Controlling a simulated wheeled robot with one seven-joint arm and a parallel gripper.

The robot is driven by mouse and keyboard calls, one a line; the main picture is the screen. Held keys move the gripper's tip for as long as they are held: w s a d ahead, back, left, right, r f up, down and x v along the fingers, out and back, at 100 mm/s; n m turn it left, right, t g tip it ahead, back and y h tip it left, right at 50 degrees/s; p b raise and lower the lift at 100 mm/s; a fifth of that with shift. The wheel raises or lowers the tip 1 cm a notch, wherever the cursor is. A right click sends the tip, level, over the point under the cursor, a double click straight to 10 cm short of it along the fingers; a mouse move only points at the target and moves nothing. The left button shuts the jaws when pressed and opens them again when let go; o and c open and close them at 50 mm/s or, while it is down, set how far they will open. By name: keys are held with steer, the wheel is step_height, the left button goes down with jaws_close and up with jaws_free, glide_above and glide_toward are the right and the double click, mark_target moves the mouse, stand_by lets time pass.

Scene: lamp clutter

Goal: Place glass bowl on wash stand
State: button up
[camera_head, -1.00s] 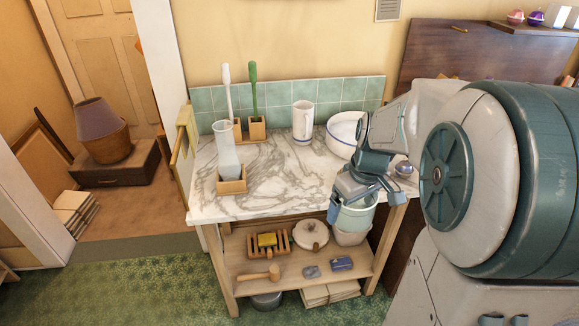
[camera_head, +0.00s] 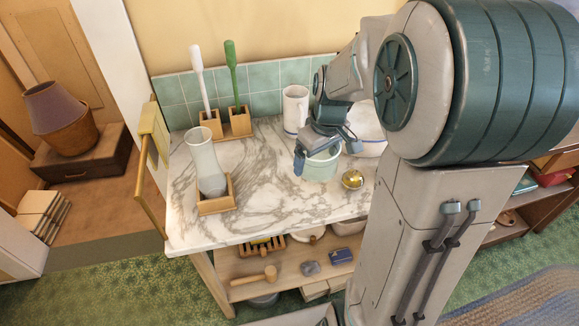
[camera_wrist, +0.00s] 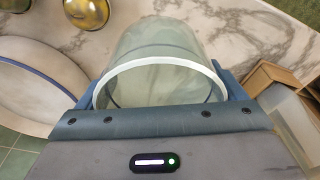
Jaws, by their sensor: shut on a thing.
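The glass bowl (camera_head: 320,166), pale green and see-through, is over the right part of the marble top of the wash stand (camera_head: 258,203). My gripper (camera_head: 326,150) is shut on it, with a finger on either side near the rim. In the wrist view the bowl (camera_wrist: 165,48) fills the middle between my fingers (camera_wrist: 162,88), with the veined marble (camera_wrist: 222,25) beyond it. It looks roughly upright. I cannot tell whether its base touches the marble.
A gold ball (camera_head: 352,179) sits close right of the bowl. A glass vase (camera_head: 206,165) in a wooden holder and two brushes (camera_head: 231,75) are left. Marble is clear left and front of the bowl.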

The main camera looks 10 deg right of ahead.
glide_above(289, 176)
steer(key=f, duration=0.5)
steer(key=shift+s, duration=0.3)
steer(key=shift+d+f, duration=0.1)
steer(key=shift+f, duration=1.75)
steer(key=shift+f, duration=0.15)
steer(key=o, duration=0.9)
